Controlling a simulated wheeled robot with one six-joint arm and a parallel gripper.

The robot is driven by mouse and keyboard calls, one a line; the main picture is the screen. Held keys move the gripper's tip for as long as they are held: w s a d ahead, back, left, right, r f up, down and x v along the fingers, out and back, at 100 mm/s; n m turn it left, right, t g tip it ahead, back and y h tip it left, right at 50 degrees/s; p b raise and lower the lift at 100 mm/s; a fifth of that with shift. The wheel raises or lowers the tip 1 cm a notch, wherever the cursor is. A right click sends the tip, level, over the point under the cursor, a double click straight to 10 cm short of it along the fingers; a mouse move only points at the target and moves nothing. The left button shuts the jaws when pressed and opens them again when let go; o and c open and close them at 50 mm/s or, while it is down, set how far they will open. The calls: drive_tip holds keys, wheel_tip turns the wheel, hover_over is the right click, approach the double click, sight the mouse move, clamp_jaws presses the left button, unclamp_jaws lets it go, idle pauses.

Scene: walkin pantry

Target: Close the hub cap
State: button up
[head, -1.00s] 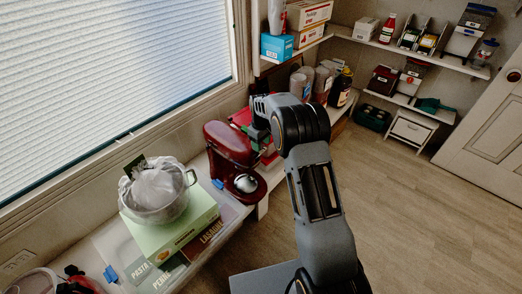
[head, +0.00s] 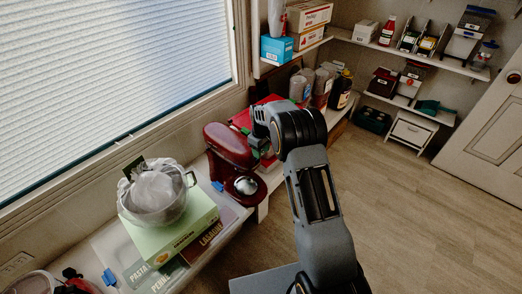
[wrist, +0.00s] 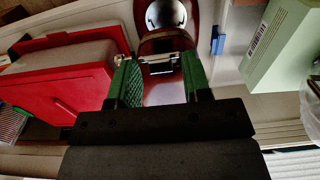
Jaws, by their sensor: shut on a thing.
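The red stand mixer (head: 229,150) stands on the shelf under the window, with a silver bowl-like part (head: 246,185) at its base. In the wrist view the mixer (wrist: 160,42) lies straight ahead. A small silver piece, apparently the hub cap (wrist: 158,66), sits on the mixer between the green fingers. My gripper (wrist: 157,78) is shut on it, one finger at each side. The exact contact is dark and hard to see. In the head view my gripper (head: 260,150) is at the mixer's right side, partly hidden by my own arm.
A red box (wrist: 65,75) is close left of my gripper in the wrist view. Bottles (head: 341,88) stand behind. The floor (head: 430,220) at right is clear.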

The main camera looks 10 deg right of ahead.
wheel_tip(320, 180, down, 11)
drive_tip(key=s+d+t+y+b, duration=0.1)
drive_tip(key=s+t+y+b, duration=0.1)
drive_tip(key=t+y+b, duration=1.2)
drive_tip(key=t+b, duration=0.5)
drive_tip(key=b, duration=0.3)
drive_tip(key=shift+s+d, duration=0.15)
drive_tip(key=shift+d, duration=0.2)
drive_tip(key=shift+t, duration=0.4)
clamp_jaws()
drive_tip(key=shift+c, duration=1.9)
unclamp_jaws()
drive_tip(key=shift+a+y, duration=0.15)
drive_tip(key=shift+y, duration=0.15)
drive_tip(key=shift+w+t, duration=0.25)
drive_tip(key=shift+t, duration=0.05)
